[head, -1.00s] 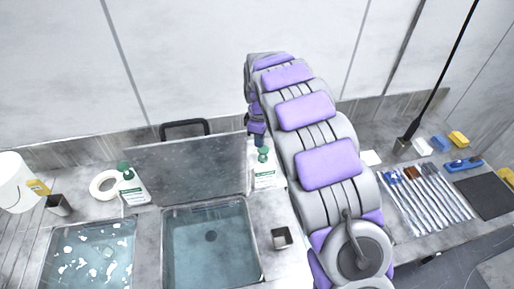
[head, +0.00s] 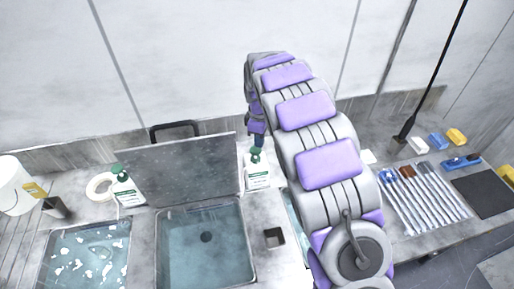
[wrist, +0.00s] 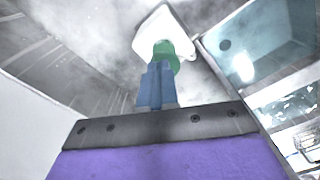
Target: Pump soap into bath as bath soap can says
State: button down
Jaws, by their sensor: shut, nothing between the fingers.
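A white soap bottle with a green pump top (head: 258,175) stands behind the sinks, right of an upright grey panel. My gripper (head: 258,142) is shut and points down directly over its pump head. In the wrist view my blue fingertips (wrist: 156,85) are together, overlapping the green pump top (wrist: 163,52); I cannot tell if they touch it. A second green-topped bottle (head: 127,190) stands left of the panel. The middle bath (head: 205,250) holds clear water. The left bath (head: 85,260) holds water with white foam patches. The label text is too small to read.
The grey panel (head: 180,170) stands up behind the middle bath. A white ring (head: 100,186), a dark cup (head: 56,208) and a white bucket (head: 14,185) are at left. Several brushes (head: 425,200), sponges (head: 456,136) and a dark mat (head: 486,194) lie at right.

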aim_at(256, 149)
jog(key=shift+d, duration=0.15)
jog(key=shift+a+f, duration=0.15)
jog(key=shift+a, duration=1.35)
jog(key=shift+d+f, duration=0.2)
jog(key=shift+d, duration=0.45)
jog(key=shift+d+f, duration=0.2)
jog(key=shift+d, duration=0.45)
jog(key=shift+a+f, duration=0.35)
jog(key=shift+a, duration=0.2)
jog(key=shift+a+f, duration=0.3)
jog(key=shift+a, duration=0.25)
jog(key=shift+d+f, duration=0.25)
jog(key=shift+d, duration=0.4)
jog(key=shift+f, duration=0.2)
jog(key=shift+a+r, duration=0.1)
jog(key=shift+a+r+p, duration=0.25)
jog(key=shift+a+r, duration=0.15)
jog(key=shift+r, duration=0.3)
jog(key=shift+a+r+p, duration=0.2)
jog(key=shift+a+r, duration=0.2)
jog(key=shift+r, duration=0.25)
